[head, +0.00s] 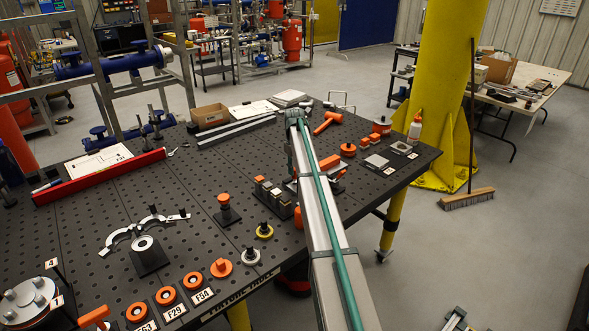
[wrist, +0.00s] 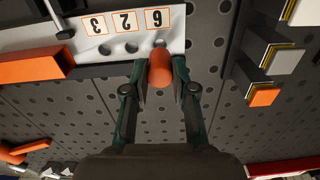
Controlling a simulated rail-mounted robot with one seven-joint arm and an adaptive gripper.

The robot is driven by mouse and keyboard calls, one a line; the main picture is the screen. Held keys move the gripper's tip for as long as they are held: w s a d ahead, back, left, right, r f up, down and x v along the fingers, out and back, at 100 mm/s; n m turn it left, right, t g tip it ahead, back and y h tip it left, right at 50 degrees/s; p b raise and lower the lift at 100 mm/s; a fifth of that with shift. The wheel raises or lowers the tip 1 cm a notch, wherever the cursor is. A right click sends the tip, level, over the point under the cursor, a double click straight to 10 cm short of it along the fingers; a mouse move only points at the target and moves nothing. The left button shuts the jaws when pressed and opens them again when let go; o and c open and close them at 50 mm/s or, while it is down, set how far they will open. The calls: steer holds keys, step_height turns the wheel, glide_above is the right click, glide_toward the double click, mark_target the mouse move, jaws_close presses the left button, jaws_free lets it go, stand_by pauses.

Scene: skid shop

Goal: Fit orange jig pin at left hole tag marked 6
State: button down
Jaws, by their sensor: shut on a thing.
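In the wrist view my gripper (wrist: 160,85) is shut on the orange jig pin (wrist: 161,66), its rounded end toward the camera. A light plate (wrist: 176,24) carries three tags in a row, upside down in this view. The tag marked 6 (wrist: 157,19) is at the right end, beside the tags 2 and 3. Dark holes show below tags 3 (wrist: 103,48) and 2 (wrist: 132,46). The pin is in line with tag 6 and covers the hole spot there. I cannot tell whether its tip is in the hole.
Stepped blocks (wrist: 262,75) stand at right. In the head view, the perforated black table (head: 200,165) holds many small parts around my arm.

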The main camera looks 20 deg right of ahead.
steer(key=shift+f+b, duration=0.45)
steer(key=shift+f, duration=1)
stand_by(0.3)
steer(key=c, duration=0.9)
jaws_free()
steer(key=shift+o, duration=0.2)
steer(key=shift+o, duration=1.2)
steer(key=shift+r, duration=0.1)
steer(key=shift+r+p, duration=1.45)
steer(key=shift+r, duration=1.95)
steer(key=shift+d, duration=0.1)
